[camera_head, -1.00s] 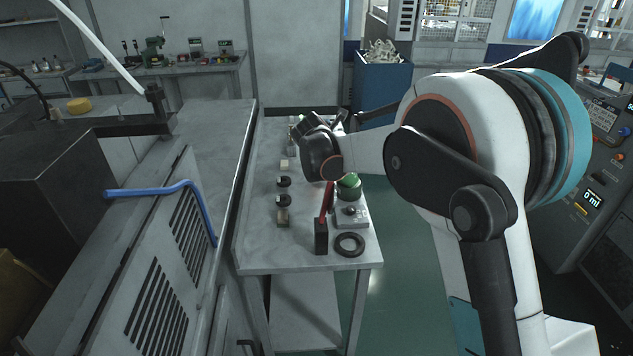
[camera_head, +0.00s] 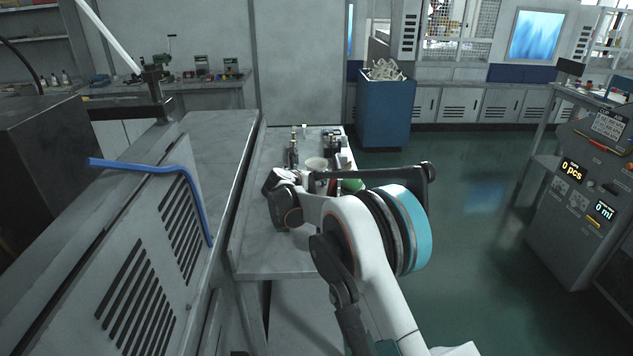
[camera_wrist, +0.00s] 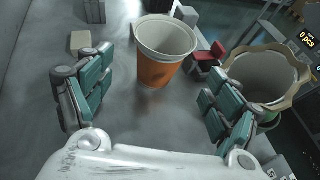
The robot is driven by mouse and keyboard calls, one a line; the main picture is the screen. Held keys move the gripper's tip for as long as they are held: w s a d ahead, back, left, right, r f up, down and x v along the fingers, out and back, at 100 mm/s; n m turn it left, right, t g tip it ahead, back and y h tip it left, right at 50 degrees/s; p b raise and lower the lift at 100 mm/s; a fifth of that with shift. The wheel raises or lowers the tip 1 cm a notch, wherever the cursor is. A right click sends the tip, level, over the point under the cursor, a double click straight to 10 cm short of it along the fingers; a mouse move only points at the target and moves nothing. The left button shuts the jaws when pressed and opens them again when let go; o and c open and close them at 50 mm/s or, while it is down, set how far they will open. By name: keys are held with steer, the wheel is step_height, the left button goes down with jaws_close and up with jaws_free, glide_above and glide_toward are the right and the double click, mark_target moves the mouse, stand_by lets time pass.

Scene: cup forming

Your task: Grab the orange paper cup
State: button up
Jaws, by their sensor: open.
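The orange paper cup (camera_wrist: 158,72) stands upright on the grey table in the wrist view, with a pale rim and an orange side. It is ahead of my open gripper (camera_wrist: 155,101), roughly centred between the two teal-padded fingers and apart from them. In the head view a pale cup rim (camera_head: 316,164) shows on the table just beyond my gripper (camera_head: 283,198). The cup's lower part is hidden there by my arm.
A larger container with a wavy tan rim (camera_wrist: 266,75) stands close to the right finger. A red object (camera_wrist: 208,56) lies right of the cup, and a small beige block (camera_wrist: 81,41) lies at left. A blue bin (camera_head: 385,110) stands beyond the table.

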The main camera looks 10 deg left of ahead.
mark_target(315, 170)
steer(key=shift+r+b+x, duration=0.15)
steer(key=shift+b+x, duration=0.55)
steer(key=shift+x, duration=0.8)
steer(key=shift+r+b+x, duration=0.15)
steer(key=shift+b+x, duration=0.55)
steer(key=shift+x, duration=0.8)
steer(key=shift+w, duration=0.1)
steer(key=c, duration=0.8)
